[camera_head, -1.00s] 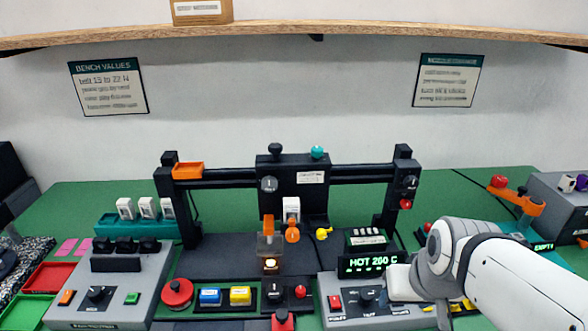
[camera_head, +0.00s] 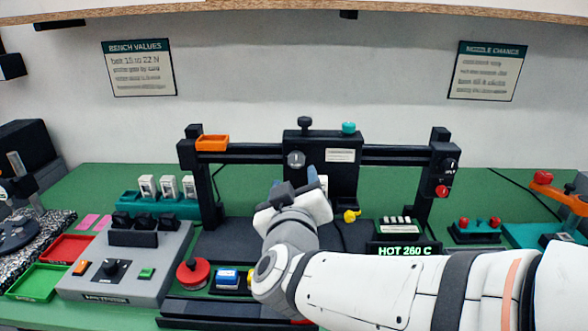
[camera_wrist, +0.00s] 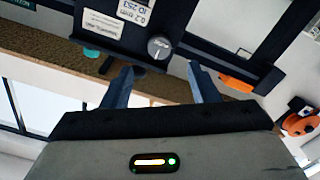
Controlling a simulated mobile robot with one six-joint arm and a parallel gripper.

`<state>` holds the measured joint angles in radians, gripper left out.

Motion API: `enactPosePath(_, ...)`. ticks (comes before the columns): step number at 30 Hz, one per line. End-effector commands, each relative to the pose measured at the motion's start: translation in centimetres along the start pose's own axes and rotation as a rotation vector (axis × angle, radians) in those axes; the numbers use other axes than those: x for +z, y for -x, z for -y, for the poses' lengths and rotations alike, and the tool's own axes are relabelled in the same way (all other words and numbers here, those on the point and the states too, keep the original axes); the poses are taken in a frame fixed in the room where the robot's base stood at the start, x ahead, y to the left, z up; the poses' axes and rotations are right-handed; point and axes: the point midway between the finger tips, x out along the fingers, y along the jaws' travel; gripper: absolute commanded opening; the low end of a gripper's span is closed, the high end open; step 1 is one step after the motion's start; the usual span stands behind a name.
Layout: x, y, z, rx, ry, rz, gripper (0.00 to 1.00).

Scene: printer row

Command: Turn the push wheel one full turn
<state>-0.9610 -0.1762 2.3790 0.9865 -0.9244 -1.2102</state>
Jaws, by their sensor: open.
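A round grey dial with a white mark (camera_head: 296,160) sits on the front of the black carriage (camera_head: 330,185) on the gantry. It looks like the push wheel, but I cannot read a name on it. In the wrist view the dial (camera_wrist: 158,47) shows just beyond and between my fingertips, apart from both. My gripper (camera_head: 293,181) is in front of and just below the dial. In the wrist view its two blue-grey fingers (camera_wrist: 160,80) are spread with nothing between them. My arm hides the lower carriage and the parts below it.
A red round button (camera_head: 193,273) and a grey control box (camera_head: 125,262) stand at the left. A "HOT 260 C" display (camera_head: 404,251) is at the right.

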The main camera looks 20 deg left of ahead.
Motion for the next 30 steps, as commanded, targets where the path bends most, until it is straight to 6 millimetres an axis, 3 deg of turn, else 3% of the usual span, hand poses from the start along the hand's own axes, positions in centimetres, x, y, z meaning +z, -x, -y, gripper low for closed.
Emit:
enactPosePath(13,0.1,-6.5,0.0,0.001,0.001,0.001,0.54)
enactPosePath(25,-0.1,-7.3,0.0,-0.001,0.000,-0.002,0.53)
enactPosePath(30,-0.1,-7.2,0.0,-0.001,0.000,-0.002,0.39)
